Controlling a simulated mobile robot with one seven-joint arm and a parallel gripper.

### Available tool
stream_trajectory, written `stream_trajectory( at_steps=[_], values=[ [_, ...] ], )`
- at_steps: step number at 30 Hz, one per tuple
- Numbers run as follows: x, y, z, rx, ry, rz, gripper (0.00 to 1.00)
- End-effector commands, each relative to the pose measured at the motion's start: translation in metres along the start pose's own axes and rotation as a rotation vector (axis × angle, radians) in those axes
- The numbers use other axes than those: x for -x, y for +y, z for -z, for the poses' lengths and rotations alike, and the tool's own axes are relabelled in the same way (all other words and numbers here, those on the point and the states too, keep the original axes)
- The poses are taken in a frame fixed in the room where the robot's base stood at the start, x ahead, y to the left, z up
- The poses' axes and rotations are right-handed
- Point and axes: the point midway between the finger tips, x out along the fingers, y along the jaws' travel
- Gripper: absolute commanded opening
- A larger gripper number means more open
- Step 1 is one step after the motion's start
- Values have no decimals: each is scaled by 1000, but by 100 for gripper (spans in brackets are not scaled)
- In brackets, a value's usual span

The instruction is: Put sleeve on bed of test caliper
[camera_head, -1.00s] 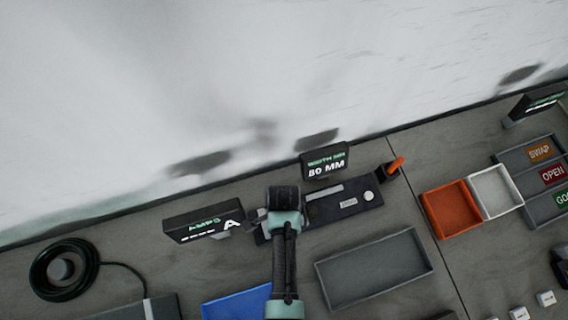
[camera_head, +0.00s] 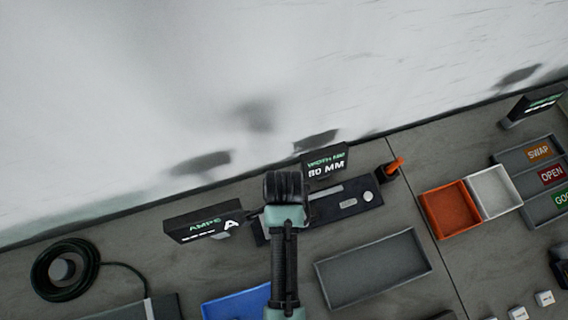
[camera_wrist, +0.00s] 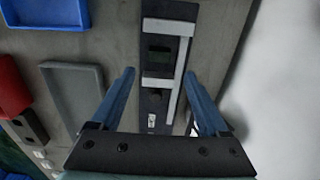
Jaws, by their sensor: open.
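The test caliper (camera_head: 347,203) is a dark flat bed with pale bars, lying at the back of the bench. In the wrist view the caliper (camera_wrist: 154,106) runs between my fingers, with pale jaws around a small dark block (camera_wrist: 159,54) on its bed. The block looks like the sleeve, but it is too dark to be sure. My gripper (camera_wrist: 160,73) is open, its two blue fingers apart on either side of the caliper, with nothing between them. In the head view my own arm hides the fingers and the caliper's left part.
A width display (camera_head: 325,165) stands behind the caliper, and an ampere display (camera_head: 203,223) to its left. An empty grey tray (camera_head: 412,281) lies in front, a blue tray (camera_head: 232,305) front left. Orange (camera_head: 450,209) and white (camera_head: 494,190) bins stand to the right.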

Motion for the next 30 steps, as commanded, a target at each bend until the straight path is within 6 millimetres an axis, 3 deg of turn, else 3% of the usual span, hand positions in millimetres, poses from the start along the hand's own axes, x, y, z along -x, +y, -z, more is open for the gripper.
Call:
stream_trajectory(
  at_steps=[3, 9, 30],
  values=[
    [20, 0, 0, 0, 1, 3, 78],
    [38, 0, 0, 0, 0, 0, 78],
    [40, 1, 0, 0, 0, -2, 78]
  ],
)
